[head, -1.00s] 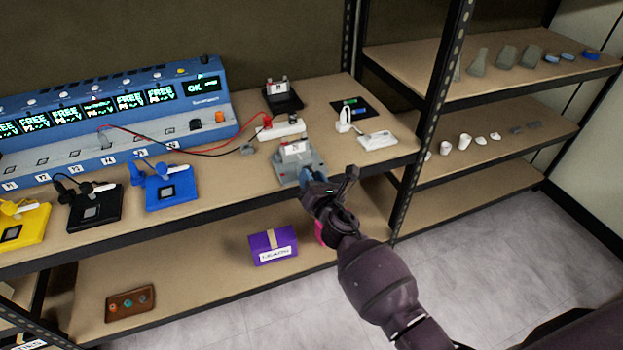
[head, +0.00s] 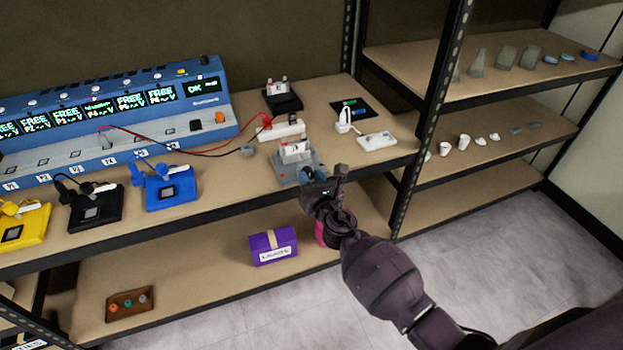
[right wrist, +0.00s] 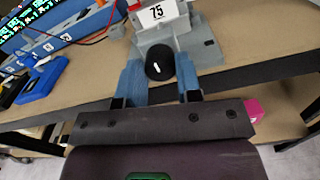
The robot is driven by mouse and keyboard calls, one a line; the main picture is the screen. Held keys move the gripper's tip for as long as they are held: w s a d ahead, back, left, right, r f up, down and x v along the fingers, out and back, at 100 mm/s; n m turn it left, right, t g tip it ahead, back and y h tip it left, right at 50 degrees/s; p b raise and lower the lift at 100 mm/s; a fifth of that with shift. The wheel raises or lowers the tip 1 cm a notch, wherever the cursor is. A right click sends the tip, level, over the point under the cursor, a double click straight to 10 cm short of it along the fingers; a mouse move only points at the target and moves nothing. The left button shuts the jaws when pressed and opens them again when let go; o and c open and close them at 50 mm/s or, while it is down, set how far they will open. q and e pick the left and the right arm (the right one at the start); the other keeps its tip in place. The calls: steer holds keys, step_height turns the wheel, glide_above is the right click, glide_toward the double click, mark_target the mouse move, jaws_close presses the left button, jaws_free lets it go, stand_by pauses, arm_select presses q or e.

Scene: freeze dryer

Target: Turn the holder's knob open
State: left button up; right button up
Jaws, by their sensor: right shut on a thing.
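The grey holder (head: 290,174) stands near the front edge of the bench shelf, with a white numbered block in it. In the right wrist view the holder (right wrist: 209,46) carries a round black knob (right wrist: 158,62) with a white mark. The mark is nearly upright, tilted slightly. My right gripper (head: 312,175) reaches the holder's front from below right. Its blue fingers (right wrist: 160,72) are shut on the knob, one on each side. In the head view the knob is mostly hidden by the gripper. My left gripper is not in view.
A blue multi-channel station (head: 120,115) with screens fills the back left. A black holder (head: 283,97), a white device (head: 376,140) and a red lead (head: 225,140) lie near the grey holder. A purple box (head: 272,246) sits on the lower shelf. A rack upright (head: 432,120) stands to the right.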

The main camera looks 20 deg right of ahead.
steer(key=shift+f, duration=0.1)
steer(key=o, duration=0.9)
steer(key=shift+o, duration=0.2)
steer(key=shift+s, duration=0.1)
steer(key=s, duration=1)
steer(key=shift+s+d+p, duration=0.2)
steer(key=shift+s+p, duration=0.15)
